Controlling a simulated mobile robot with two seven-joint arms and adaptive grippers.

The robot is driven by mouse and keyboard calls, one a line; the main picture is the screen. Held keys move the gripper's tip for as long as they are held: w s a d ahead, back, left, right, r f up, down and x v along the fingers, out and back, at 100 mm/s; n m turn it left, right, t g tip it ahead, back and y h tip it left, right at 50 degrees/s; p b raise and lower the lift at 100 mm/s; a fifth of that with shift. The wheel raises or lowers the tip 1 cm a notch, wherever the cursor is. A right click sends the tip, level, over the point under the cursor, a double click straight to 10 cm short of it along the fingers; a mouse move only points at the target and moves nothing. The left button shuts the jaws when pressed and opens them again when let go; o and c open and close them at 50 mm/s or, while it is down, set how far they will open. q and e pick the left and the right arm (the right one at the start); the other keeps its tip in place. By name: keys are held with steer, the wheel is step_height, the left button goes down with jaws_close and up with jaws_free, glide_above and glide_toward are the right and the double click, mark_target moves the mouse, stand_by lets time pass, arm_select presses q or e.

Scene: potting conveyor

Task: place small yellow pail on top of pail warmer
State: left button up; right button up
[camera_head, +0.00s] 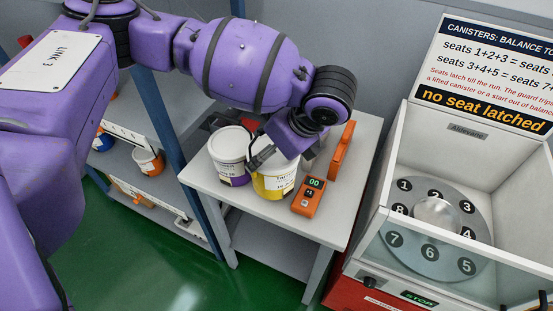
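A pail with a yellow band and printed label (274,185) stands upright on the small light-grey table (310,227). My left gripper (263,155) reaches down over its top from the purple arm. One dark finger shows at the pail's left upper edge; the other is hidden behind the gripper body, so its grip is unclear. An orange device with a display reading "00" (309,196) lies just right of the pail. I cannot tell whether it belongs to the pail warmer, which I cannot clearly identify. My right gripper is not in view.
A white-lidded pail with a purple band (229,150) stands close left of the yellow one. An upright orange object (341,150) is at the table's right. A canister machine with a numbered turntable (418,260) stands further right. Shelves (135,140) with small pots are at left.

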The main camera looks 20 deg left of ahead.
mark_target(275, 159)
arm_select(q)
steer(key=shift+w+d+f, duration=0.1)
steer(key=shift+w+f, duration=0.1)
steer(key=shift+f, duration=0.75)
steer(key=shift+w+d+f, duration=0.1)
steer(key=shift+w+f, duration=0.1)
steer(key=shift+f, duration=0.8)
steer(key=o, duration=1.8)
steer(key=shift+s+f, duration=0.1)
steer(key=shift+c, duration=0.2)
